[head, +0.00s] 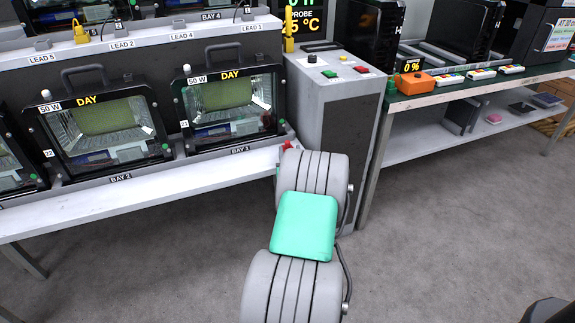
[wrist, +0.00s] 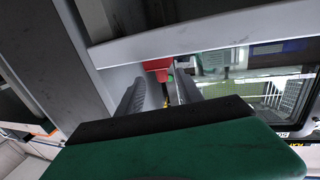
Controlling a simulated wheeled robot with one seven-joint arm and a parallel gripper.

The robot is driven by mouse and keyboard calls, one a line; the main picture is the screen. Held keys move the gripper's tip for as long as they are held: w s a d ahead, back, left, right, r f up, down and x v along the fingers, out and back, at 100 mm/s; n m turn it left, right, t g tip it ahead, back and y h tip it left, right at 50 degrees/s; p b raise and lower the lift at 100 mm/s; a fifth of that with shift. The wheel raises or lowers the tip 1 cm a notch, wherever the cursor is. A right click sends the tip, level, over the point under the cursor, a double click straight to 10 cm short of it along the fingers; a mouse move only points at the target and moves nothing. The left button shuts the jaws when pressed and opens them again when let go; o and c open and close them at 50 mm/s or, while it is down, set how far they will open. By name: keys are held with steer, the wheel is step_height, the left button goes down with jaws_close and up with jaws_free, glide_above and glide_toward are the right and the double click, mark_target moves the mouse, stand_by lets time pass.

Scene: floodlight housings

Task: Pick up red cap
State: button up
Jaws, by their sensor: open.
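A small red cap (head: 287,145) shows in the head view at the right end of the white shelf by BAY 1, just beyond my arm and partly hidden by it. In the wrist view, a red piece (wrist: 158,65), apparently the same cap, lies ahead between the two fingers of my gripper (wrist: 160,84). The fingers are apart, one on each side of its line, and no grip on it shows. Whether a finger touches it I cannot tell. In the head view my gripper is hidden behind my arm.
Floodlight housings (head: 100,130) stand on the white shelf (head: 130,198), one (head: 232,100) close left of the cap. A grey cabinet (head: 335,120) with coloured buttons stands close right. A green-topped bench (head: 470,90) holds an orange box (head: 416,83). The grey floor (head: 450,230) at right is clear.

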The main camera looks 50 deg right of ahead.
mark_target(287, 141)
steer(key=x, duration=0.5)
steer(key=b+x, duration=0.1)
steer(key=x, duration=0.1)
steer(key=shift+w+d+r, duration=0.2)
steer(key=shift+w+r, duration=0.05)
steer(key=shift+w, duration=0.15)
jaws_close()
steer(key=shift+r, duration=0.1)
